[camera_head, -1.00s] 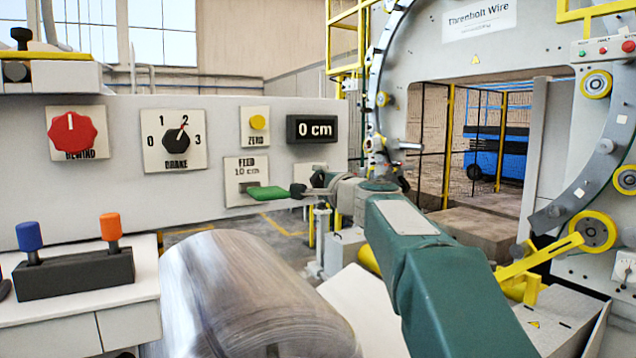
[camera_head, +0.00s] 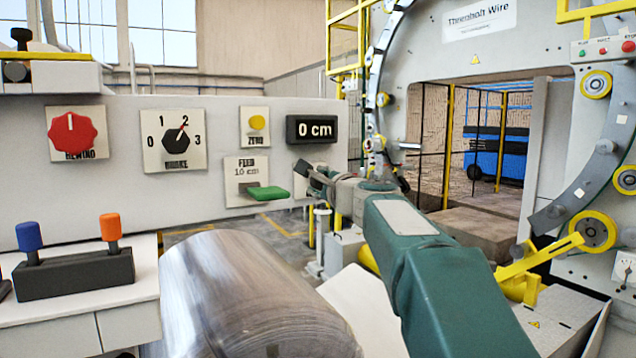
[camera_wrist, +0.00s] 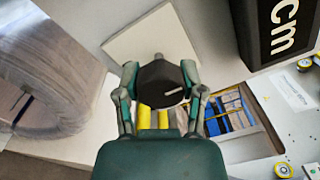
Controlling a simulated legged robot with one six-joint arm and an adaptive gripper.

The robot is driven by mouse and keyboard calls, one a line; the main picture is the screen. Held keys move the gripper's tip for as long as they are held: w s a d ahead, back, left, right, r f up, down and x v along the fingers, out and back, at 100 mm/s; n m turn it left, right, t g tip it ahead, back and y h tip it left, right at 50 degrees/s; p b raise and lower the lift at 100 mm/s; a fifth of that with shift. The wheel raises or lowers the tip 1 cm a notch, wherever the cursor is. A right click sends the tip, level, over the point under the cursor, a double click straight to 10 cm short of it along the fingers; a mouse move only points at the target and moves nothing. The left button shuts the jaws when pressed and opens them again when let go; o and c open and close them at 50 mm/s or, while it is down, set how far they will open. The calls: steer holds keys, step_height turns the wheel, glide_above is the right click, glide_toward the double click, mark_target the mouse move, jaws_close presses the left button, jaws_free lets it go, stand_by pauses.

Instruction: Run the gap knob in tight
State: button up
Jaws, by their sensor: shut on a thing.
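In the wrist view, a dark round knob (camera_wrist: 160,83) with a white pointer mark sits between the two fingers of my gripper (camera_wrist: 160,88), which is shut on it. A pale square plate (camera_wrist: 125,47) lies beyond the knob, and a short grey stub (camera_wrist: 158,57) shows at the knob's far edge. I cannot tell whether knob and plate are joined. In the head view, my gripper (camera_head: 308,172) is small, below the 0 cm display (camera_head: 312,129) and right of the green feed paddle (camera_head: 268,193). The dark knob is hard to make out there.
The panel also carries a red rewind knob (camera_head: 72,135), a brake dial (camera_head: 174,140) and a yellow zero button (camera_head: 257,123). A shiny wrapped coil (camera_head: 240,285) stands below it. The large ring machine (camera_head: 520,45) is at the right.

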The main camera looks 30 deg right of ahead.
steer(key=shift+w+d+f, duration=0.1)
steer(key=shift+f, duration=0.3)
steer(key=o, duration=1.2)
steer(key=shift+r, duration=0.15)
steer(key=shift+r, duration=0.1)
steer(key=shift+s, duration=0.35)
steer(key=s, duration=1.1)
steer(key=shift+s+d+f, duration=0.1)
steer(key=shift+s+f, duration=0.1)
steer(key=shift+f, duration=0.05)
